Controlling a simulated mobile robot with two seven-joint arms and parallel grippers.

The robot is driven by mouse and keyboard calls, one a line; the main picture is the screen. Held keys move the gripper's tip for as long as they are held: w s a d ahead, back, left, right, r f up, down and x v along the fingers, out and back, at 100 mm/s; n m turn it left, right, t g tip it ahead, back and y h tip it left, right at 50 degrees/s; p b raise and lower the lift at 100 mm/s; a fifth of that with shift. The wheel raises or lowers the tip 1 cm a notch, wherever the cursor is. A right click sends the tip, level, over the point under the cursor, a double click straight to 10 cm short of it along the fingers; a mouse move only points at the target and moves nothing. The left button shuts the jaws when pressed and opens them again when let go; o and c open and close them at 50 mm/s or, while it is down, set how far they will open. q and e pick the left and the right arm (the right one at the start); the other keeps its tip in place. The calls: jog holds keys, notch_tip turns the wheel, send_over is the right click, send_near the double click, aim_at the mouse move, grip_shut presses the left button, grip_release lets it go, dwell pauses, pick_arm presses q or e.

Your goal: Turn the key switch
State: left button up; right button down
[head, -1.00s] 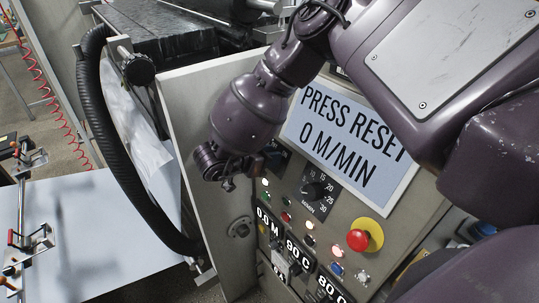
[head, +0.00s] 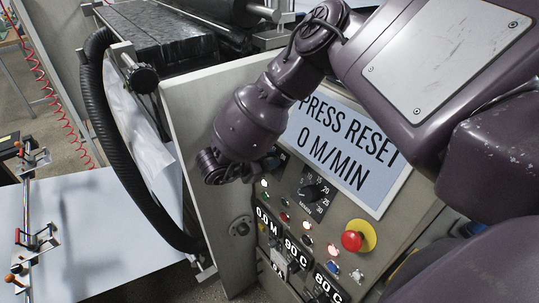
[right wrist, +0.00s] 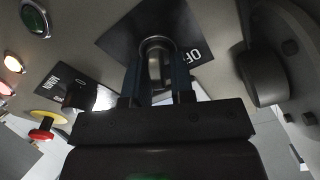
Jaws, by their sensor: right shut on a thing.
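The key switch (right wrist: 157,60) shows in the right wrist view as a dark round switch on a black plate marked OFF. My right gripper (right wrist: 158,75) has one finger on each side of its key and is shut on it. In the head view the right gripper (head: 248,174) is at the upper left of the control panel, mostly hidden behind its own wrist. There the switch's black plate (head: 277,158) shows only in part, and the key is hidden. My left gripper is not in view.
The panel carries a screen reading "PRESS RESET 0 M/MIN" (head: 342,150), a speed dial (head: 312,192), a red emergency button (head: 352,241) and several lit buttons. A black hose (head: 97,130) curves at the left. A large dark knob (right wrist: 262,76) is close right of the gripper.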

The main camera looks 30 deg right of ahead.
jog(key=shift+s+m+p, duration=0.1)
jog(key=shift+m+p, duration=0.25)
jog(key=shift+m, duration=1.15)
jog(key=c, duration=1.3)
grip_release()
jog(key=shift+o, duration=0.5)
jog(key=shift+a, duration=0.1)
